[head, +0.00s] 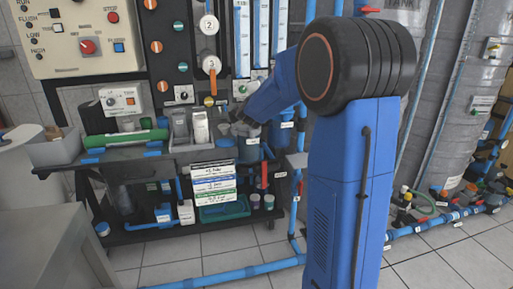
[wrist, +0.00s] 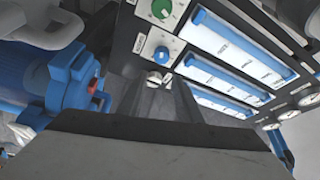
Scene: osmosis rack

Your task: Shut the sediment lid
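My gripper (head: 240,128) is at the rack's right end in the head view, low over blue housings. A blue housing top (head: 250,142) shows just under it, and a blue round cap (head: 225,141) sits beside it to the left. In the wrist view a blue filter head (wrist: 75,80) with a red button stands at the left, apart from the gripper. I cannot tell which of these parts is the sediment lid or whether it is open. A large grey block fills the bottom of the wrist view and hides what lies below.
Clear flow tubes with blue ends (wrist: 238,48) and a blue knob (wrist: 161,53) are on the panel close to the gripper. Gauges (wrist: 305,95) are at the right. A green cylinder (head: 125,138) lies on the bench. Blue pipes (head: 235,272) run along the floor. Tall grey tanks stand right.

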